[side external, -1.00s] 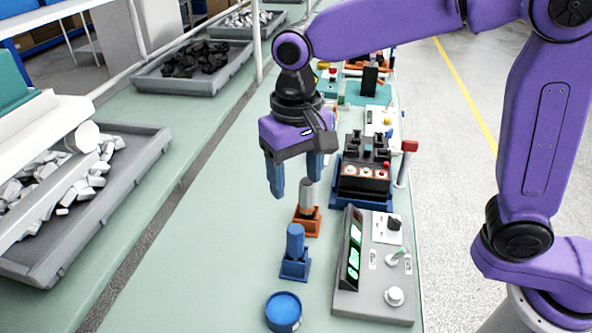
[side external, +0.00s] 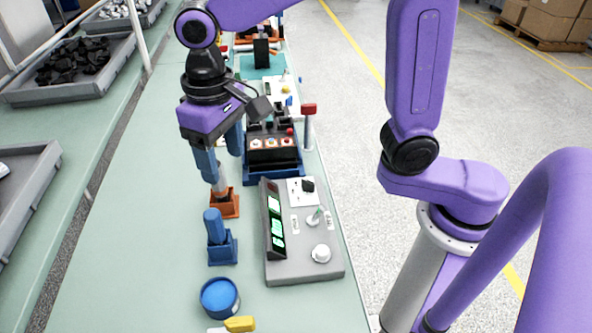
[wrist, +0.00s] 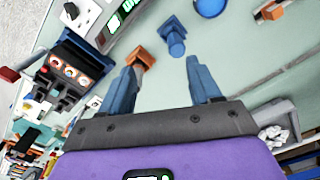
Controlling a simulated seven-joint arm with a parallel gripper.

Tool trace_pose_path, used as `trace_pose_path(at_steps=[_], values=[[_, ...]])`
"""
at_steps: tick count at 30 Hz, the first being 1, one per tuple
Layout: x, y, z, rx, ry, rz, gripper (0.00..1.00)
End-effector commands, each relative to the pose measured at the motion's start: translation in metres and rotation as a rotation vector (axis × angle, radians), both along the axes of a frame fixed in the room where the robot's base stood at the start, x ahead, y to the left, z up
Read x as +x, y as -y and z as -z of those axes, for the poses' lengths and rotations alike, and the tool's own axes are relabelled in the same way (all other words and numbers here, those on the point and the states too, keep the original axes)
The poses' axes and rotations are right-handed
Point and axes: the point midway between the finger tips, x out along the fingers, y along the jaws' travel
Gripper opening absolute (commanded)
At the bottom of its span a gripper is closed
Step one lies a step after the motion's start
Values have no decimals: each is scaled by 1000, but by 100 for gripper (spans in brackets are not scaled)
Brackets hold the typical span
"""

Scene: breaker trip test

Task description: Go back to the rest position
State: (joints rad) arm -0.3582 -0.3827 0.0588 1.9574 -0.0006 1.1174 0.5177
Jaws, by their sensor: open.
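My gripper (side external: 223,168) is open and empty, its blue fingers pointing down over the green bench. In the wrist view the two fingertips (wrist: 161,75) are well apart with nothing between them. A grey peg stands in an orange holder (side external: 225,206) just below and beyond the fingers in the side view; the holder also shows in the wrist view (wrist: 143,57). A blue peg in a blue holder (side external: 222,248) stands nearer the camera. To the right, the dark breaker unit (side external: 272,150) stands in a blue frame beside my gripper. No rest position is marked in view.
A grey panel (side external: 303,262) with green displays, knob and switch lies right of the holders. A round blue container (side external: 220,297) and a yellow-tipped item (side external: 240,324) are nearer. A red-topped post (side external: 309,125) stands by the breaker unit.

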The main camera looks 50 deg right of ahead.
Motion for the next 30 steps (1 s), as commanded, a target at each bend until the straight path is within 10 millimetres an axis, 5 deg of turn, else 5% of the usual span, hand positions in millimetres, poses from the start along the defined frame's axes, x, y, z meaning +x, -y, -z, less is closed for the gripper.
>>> trace_pose_path(at_steps=[14, 30], values=[[-54, 75, 15, 5, 7, -344, 63], [-145, 167, 38, 11, 17, -733, 63]])
